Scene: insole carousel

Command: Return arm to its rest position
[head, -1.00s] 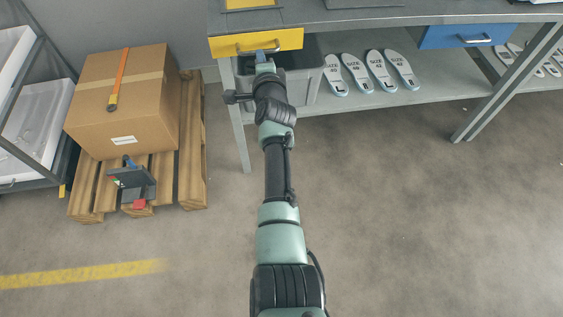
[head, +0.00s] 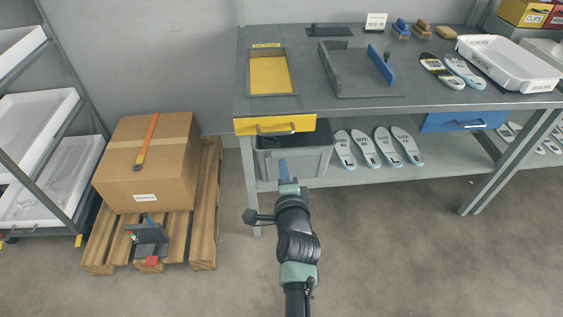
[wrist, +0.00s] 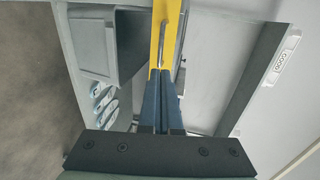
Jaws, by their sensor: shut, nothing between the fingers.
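My gripper (head: 284,170) shows in the head view in front of the workbench, below the yellow drawer (head: 275,125) and its handle. In the wrist view its two blue fingers (wrist: 162,100) lie side by side, shut and empty. The yellow drawer (wrist: 165,35) and its metal handle show beyond the fingertips in the wrist view. In the head view the drawer looks closed, and the fingertips look apart from its handle. My arm stretches forward from the bottom of the head view.
A grey bin (head: 312,163) and several insoles (head: 365,150) sit on the shelf under the workbench (head: 350,103). A blue drawer (head: 462,121) is at right. A carton (head: 147,165) stands on a pallet (head: 207,205) at left, beside a rack (head: 70,60). The floor at right is clear.

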